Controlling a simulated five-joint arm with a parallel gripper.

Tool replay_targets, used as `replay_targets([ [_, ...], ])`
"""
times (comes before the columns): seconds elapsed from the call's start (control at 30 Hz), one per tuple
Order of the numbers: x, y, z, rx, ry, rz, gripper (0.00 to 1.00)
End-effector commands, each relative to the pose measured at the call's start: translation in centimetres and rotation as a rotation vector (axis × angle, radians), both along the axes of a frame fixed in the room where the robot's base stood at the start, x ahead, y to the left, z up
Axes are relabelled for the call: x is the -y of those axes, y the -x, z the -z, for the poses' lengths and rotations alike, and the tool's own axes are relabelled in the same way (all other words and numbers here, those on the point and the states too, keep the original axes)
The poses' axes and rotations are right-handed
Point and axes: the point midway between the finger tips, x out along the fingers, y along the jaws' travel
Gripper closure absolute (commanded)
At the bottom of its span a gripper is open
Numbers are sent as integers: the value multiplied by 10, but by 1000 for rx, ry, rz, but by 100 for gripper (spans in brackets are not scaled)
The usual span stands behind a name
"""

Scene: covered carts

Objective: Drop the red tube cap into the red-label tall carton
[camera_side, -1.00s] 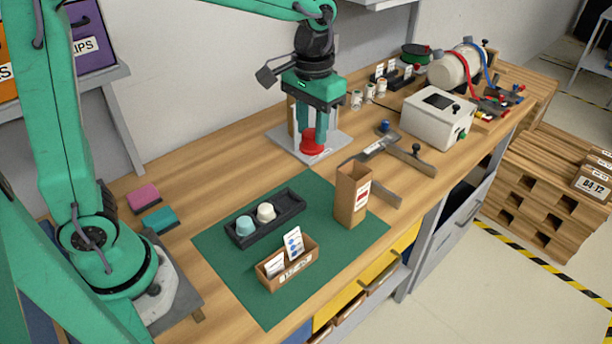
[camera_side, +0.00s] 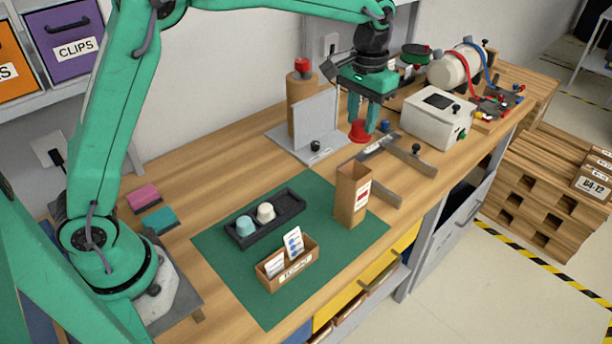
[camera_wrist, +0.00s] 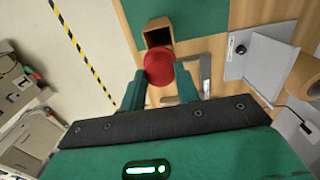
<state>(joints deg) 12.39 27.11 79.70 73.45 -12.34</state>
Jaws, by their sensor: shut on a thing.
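My gripper (camera_side: 366,118) is shut on the red tube cap (camera_side: 360,132) and holds it above the bench, behind and to the right of the tall carton. In the wrist view the red cap (camera_wrist: 159,66) sits between the two green fingers (camera_wrist: 160,86). The red-label tall carton (camera_side: 350,200) stands upright and open-topped on the green mat, with a red mark on its white label. In the wrist view the carton's open mouth (camera_wrist: 158,34) shows just beyond the cap, which partly covers it.
A grey stand with a plate (camera_side: 316,128) and a cardboard tube (camera_side: 301,92) with a red top are to the left. A dark tray (camera_side: 286,207) and a small card box (camera_side: 290,268) share the mat (camera_side: 225,265). A white box (camera_side: 432,125) stands right.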

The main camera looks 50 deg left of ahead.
Motion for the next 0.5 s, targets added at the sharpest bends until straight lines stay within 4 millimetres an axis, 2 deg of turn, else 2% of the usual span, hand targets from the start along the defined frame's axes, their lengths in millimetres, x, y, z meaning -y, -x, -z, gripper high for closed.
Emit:
replay_targets([
  [0.3, 0, 1, 35, -1, 0, -1, 90],
  [0.5, 0, 1, 40, 0, 0, -1, 90],
])
